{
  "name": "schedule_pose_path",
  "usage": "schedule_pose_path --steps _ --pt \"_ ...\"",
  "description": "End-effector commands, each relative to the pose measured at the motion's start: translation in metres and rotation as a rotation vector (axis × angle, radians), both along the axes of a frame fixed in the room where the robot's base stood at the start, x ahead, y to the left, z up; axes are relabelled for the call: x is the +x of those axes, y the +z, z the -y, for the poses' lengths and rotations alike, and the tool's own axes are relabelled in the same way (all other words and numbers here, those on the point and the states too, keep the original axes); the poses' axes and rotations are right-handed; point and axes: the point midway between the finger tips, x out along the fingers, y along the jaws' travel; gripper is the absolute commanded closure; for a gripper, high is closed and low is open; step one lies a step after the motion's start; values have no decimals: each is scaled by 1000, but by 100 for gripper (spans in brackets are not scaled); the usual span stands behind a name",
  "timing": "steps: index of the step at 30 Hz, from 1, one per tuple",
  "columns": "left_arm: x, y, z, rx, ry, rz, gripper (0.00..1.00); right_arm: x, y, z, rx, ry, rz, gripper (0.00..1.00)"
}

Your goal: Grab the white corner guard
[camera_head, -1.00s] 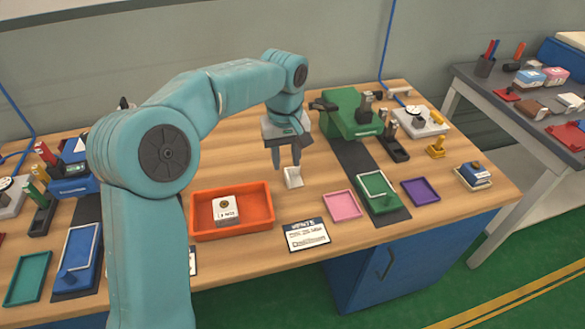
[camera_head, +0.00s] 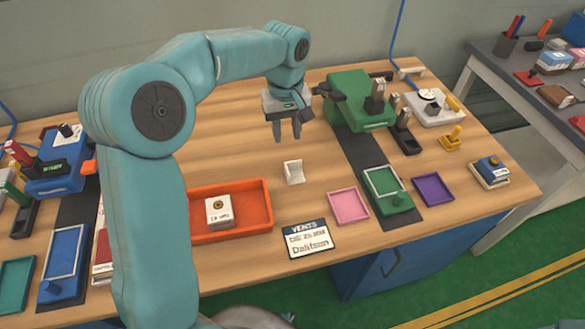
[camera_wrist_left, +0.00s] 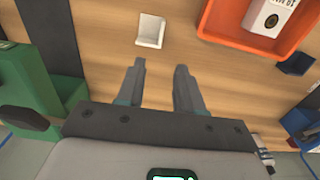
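The white corner guard (camera_head: 293,172) stands on the wooden table, right of the orange tray and behind the printed card. It also shows in the left wrist view (camera_wrist_left: 151,31), beyond the fingertips and a little left of the gap between them. My left gripper (camera_head: 287,138) is open and empty. It hangs above the table, behind the corner guard in the head view and apart from it. In the left wrist view both fingers (camera_wrist_left: 160,66) point toward the guard with bare wood between them. I see no right gripper.
The orange tray (camera_head: 262,206) holds a white box (camera_head: 220,211). A printed card (camera_head: 307,238), a pink tray (camera_head: 348,206) and a purple tray (camera_head: 433,189) lie near the front edge. A green machine (camera_head: 350,101) stands behind right. Wood around the guard is clear.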

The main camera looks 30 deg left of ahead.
Motion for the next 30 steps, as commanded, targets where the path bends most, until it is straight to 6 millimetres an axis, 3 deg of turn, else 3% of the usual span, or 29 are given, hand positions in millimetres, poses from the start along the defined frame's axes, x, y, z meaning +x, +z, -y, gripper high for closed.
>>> schedule_pose_path --steps 3,9,17,24,30 --pt "-3 -32 2 -1 -2 -6 64 0 -4 0 0 0 0 52" --pt "-2 -71 3 -1 -1 -3 64 0 -5 0 0 0 0 52" --pt "-2 -93 3 -1 -1 -3 64 0 -4 0 0 0 0 52" --pt "-5 -130 3 -1 -1 -5 64 0 -2 0 0 0 0 52" --pt "-3 -136 3 -1 0 -1 64 0 -2 0 0 0 0 52"
